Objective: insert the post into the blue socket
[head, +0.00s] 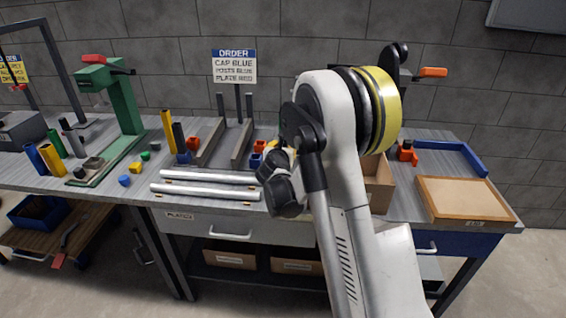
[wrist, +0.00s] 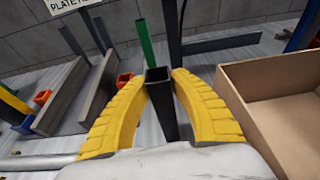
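A dark, hollow square post (wrist: 158,76) is between the two yellow fingers of my gripper (wrist: 160,82) in the wrist view. Both fingertips appear to press on its sides near the top. Its lower end points down toward the table, and I cannot tell if it touches. Blue sockets show on the bench in the head view, one left (head: 183,157) of the grey rails and one right (head: 256,161) of them. A blue socket is also at the left edge of the wrist view (wrist: 22,126). In the head view my arm hides most of the gripper and the post.
A green post (wrist: 145,42) stands just behind the held post. An open cardboard box (wrist: 235,105) is close on the right. Grey upright rails (wrist: 65,95) and red sockets (wrist: 42,97) are on the left. Silver bars (head: 205,192) lie along the bench front.

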